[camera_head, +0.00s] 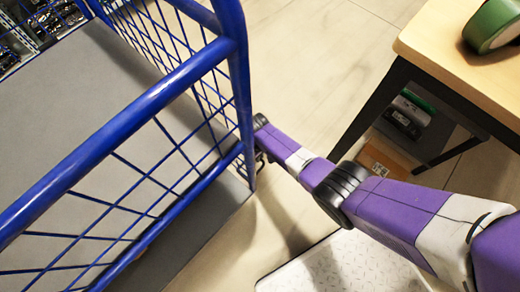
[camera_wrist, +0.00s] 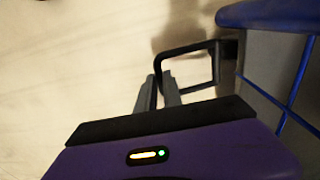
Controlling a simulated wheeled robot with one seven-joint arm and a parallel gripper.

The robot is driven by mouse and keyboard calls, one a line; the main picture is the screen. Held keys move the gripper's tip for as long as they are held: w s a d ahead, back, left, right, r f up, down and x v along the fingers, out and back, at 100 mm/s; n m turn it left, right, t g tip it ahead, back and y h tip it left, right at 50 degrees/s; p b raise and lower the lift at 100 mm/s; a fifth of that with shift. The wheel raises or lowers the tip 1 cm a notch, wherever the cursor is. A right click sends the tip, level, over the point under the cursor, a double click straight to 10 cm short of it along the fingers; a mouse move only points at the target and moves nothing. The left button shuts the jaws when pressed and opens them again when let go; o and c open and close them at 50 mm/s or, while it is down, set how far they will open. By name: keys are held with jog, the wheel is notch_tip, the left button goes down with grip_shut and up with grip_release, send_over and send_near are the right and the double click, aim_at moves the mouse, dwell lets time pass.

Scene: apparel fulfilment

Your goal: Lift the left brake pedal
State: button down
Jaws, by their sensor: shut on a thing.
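The left brake pedal (camera_wrist: 205,50) shows in the wrist view as a black frame-like loop beside the cart's lower side. My gripper (camera_wrist: 161,84) has its two grey fingers shut on one side bar of this pedal. In the head view my purple arm reaches down to the cart's near corner post. There the gripper and the pedal are mostly hidden behind the blue post and mesh.
The blue cart (camera_head: 120,125) with mesh sides and a grey deck (camera_head: 85,80) fills the left. A wooden table (camera_head: 445,60) with a roll of green tape (camera_head: 492,25) stands at the right. Boxes (camera_head: 388,158) lie beneath it. Pale floor (camera_head: 310,60) lies between.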

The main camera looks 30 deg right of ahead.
jog(key=shift+a, duration=0.25)
jog(key=c, duration=1.5)
grip_release()
jog(key=shift+d, duration=0.15)
jog(key=shift+r, duration=0.1)
notch_tip(320, 180, up, 8)
jog(key=p, duration=0.5)
jog(key=shift+f, duration=0.2)
